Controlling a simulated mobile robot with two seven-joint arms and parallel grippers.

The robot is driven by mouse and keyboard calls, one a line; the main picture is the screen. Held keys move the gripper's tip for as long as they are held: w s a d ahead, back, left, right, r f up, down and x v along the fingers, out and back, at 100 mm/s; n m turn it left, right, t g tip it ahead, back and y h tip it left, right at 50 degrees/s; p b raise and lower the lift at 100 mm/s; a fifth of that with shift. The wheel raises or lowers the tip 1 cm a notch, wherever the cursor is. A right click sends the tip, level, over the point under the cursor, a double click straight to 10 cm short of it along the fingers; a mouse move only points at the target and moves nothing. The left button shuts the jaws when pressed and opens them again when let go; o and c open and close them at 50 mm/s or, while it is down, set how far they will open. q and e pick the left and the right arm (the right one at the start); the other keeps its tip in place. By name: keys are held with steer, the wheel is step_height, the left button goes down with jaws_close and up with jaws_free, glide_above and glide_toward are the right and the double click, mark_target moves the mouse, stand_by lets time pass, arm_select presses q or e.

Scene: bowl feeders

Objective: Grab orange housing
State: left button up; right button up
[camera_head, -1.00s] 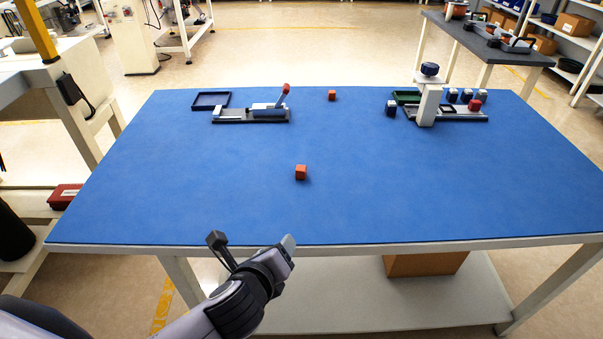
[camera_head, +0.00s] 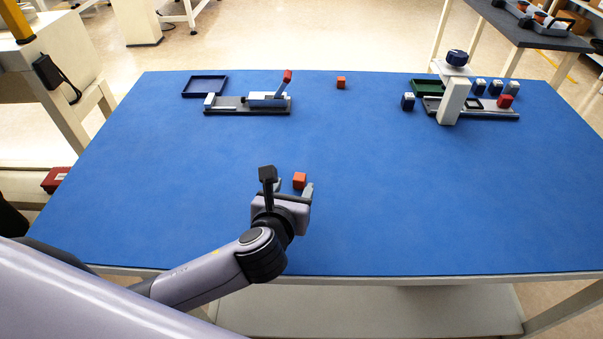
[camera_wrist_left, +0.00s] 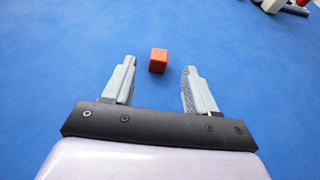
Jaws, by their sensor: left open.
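An orange housing (camera_head: 299,180), a small cube, sits on the blue table mat near the middle of the table. It also shows in the left wrist view (camera_wrist_left: 158,60), just beyond the fingertips and roughly between their lines. My left gripper (camera_head: 293,188) is open and empty, low over the mat, with its fingers pointing at the cube; it shows in the left wrist view too (camera_wrist_left: 158,68). The fingers do not appear to touch the cube. My right gripper is not in view.
A fixture with a red-tipped lever (camera_head: 247,110) and a dark blue tray (camera_head: 205,86) stand at the back left. A white press-like fixture (camera_head: 453,100), a green tray (camera_head: 426,87) and several small blocks stand at the back right. The mat (camera_head: 400,200) around the near cube is clear.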

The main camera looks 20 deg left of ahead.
mark_target(298, 181)
arm_select(q)
steer(key=x, duration=0.2)
steer(key=f+b+x, duration=0.1)
steer(key=x, duration=0.1)
steer(key=shift+w, duration=0.15)
steer(key=shift+w+f, duration=0.25)
steer(key=shift+w, duration=0.25)
jaws_close()
